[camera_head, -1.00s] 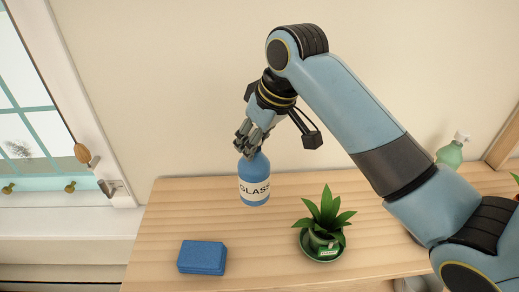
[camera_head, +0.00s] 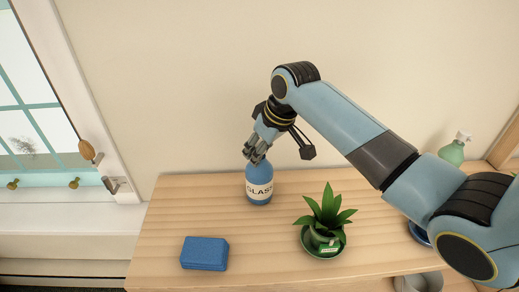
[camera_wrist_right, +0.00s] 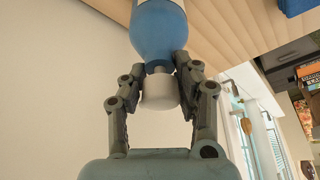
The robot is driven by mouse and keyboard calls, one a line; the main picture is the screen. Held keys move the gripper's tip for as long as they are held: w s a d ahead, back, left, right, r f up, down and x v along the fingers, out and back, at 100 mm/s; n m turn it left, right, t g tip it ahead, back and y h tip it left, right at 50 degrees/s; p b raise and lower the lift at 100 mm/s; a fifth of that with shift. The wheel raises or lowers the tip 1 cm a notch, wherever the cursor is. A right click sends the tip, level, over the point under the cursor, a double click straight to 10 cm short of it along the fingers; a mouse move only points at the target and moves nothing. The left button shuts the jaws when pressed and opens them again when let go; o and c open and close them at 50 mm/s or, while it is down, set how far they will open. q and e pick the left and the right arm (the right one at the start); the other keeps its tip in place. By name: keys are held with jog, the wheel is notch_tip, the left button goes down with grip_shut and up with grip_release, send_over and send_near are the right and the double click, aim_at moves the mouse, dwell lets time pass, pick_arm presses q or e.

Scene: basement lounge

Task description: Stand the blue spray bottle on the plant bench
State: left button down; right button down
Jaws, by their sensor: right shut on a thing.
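The blue spray bottle (camera_head: 259,187) with a white "GLASS" label is upright at the back left of the wooden plant bench (camera_head: 180,220). Its base appears to be at the bench top, though exact contact is hard to tell. My left gripper is not in view.
A potted plant (camera_head: 325,222) on a green saucer stands right of the bottle. A blue block (camera_head: 204,253) lies at the front left. A green pump bottle (camera_head: 453,151) is at the back right. A window (camera_head: 30,110) is at left. Bare bench lies between bottle and block.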

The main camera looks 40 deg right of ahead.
jog(key=c, duration=1)
grip_release()
jog(key=shift+f, duration=0.1)
jog(key=v, duration=1.2)
